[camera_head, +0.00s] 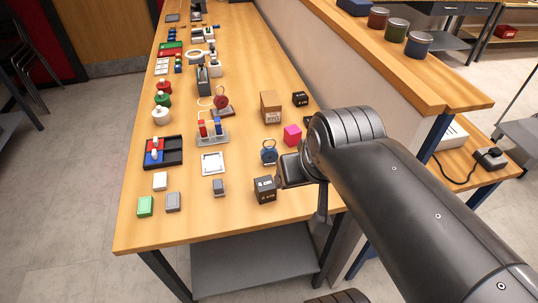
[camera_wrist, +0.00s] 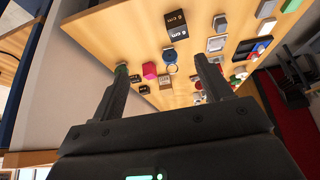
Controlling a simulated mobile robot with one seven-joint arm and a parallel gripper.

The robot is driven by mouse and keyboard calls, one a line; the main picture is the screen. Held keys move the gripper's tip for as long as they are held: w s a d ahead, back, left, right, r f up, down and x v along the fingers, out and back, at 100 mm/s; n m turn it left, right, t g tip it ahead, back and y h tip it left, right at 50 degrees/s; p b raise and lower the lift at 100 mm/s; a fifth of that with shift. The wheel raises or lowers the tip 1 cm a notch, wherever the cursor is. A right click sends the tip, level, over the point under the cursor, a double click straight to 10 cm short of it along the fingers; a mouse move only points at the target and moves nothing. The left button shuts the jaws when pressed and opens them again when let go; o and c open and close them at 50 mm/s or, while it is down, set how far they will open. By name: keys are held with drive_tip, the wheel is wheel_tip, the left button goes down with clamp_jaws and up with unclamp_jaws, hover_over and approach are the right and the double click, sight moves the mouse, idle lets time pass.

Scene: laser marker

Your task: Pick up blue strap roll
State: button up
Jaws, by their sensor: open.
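The blue strap roll (camera_head: 269,152) stands on the wooden table near its right side, just left of my arm's wrist in the head view. In the wrist view the blue strap roll (camera_wrist: 171,57) shows as a small blue round shape beyond the fingers, between their tips in the picture. My gripper (camera_wrist: 160,64) is open, its two dark fingers apart with nothing between them. It is at a distance from the roll and not touching it.
A pink cube (camera_head: 292,135) and a cardboard box (camera_head: 270,107) stand behind the roll. A black box (camera_head: 265,189) stands in front of it, and a white square tray (camera_head: 213,163) lies to its left. A partition (camera_head: 330,75) runs along the table's right side.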

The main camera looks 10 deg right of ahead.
drive_tip(key=shift+o, duration=0.3)
drive_tip(key=g+h, duration=0.1)
drive_tip(key=h, duration=0.1)
approach(269, 151)
drive_tip(key=f, duration=0.1)
drive_tip(key=x, duration=0.5)
drive_tip(key=shift+w+d, duration=0.1)
drive_tip(key=shift+x, duration=2.75)
drive_tip(key=c, duration=1.1)
drive_tip(key=shift+r, duration=0.15)
